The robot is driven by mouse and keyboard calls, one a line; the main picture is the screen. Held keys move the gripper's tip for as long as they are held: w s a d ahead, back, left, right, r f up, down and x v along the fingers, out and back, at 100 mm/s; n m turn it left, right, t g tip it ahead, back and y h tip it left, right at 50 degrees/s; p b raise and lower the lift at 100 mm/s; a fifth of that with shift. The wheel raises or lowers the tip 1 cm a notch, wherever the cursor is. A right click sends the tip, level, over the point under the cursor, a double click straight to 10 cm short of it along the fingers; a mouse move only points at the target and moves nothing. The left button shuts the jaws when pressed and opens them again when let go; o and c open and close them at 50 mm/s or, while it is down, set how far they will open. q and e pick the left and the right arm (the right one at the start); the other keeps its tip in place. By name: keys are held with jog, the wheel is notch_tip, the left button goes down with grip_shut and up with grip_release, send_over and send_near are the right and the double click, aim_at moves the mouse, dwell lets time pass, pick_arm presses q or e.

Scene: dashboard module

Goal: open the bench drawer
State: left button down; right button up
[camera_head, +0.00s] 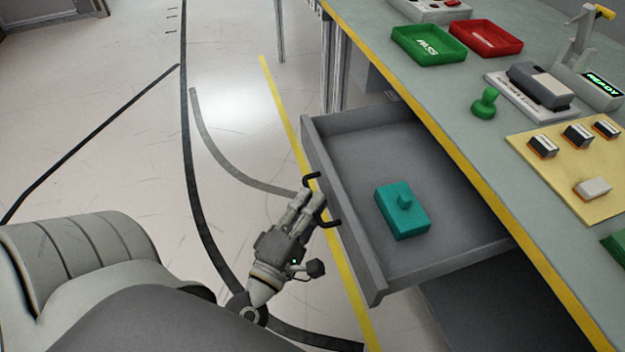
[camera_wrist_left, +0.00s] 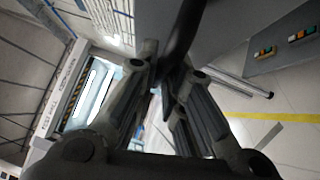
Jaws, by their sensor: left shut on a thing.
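The grey bench drawer (camera_head: 352,240) is pulled well out from under the bench top, and its inside shows in the head view. A teal block with a small knob (camera_head: 403,212) lies in it. The dark handle (camera_head: 330,222) is on the drawer's front. My left gripper (camera_head: 318,200) is at the handle, outside the drawer, and is shut on it. In the left wrist view the dark handle bar (camera_wrist_left: 180,40) passes between the fingers of the left gripper (camera_wrist_left: 163,85). My right gripper is not in view.
The green bench top (camera_head: 465,140) with a yellow edge overhangs the drawer. On it are a green tray (camera_head: 428,45), a red tray (camera_head: 486,38), a green knob (camera_head: 485,103) and a yellow board (camera_head: 560,165) with several small blocks. The floor left of the drawer is clear.

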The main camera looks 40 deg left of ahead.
pick_arm(q)
jog(key=c, duration=1.7)
grip_release()
jog(key=shift+o, duration=0.9)
jog(key=s+d+f, duration=0.1)
jog(key=s, duration=1)
jog(key=shift+s+d+f, duration=0.35)
jog(key=shift+s, duration=0.05)
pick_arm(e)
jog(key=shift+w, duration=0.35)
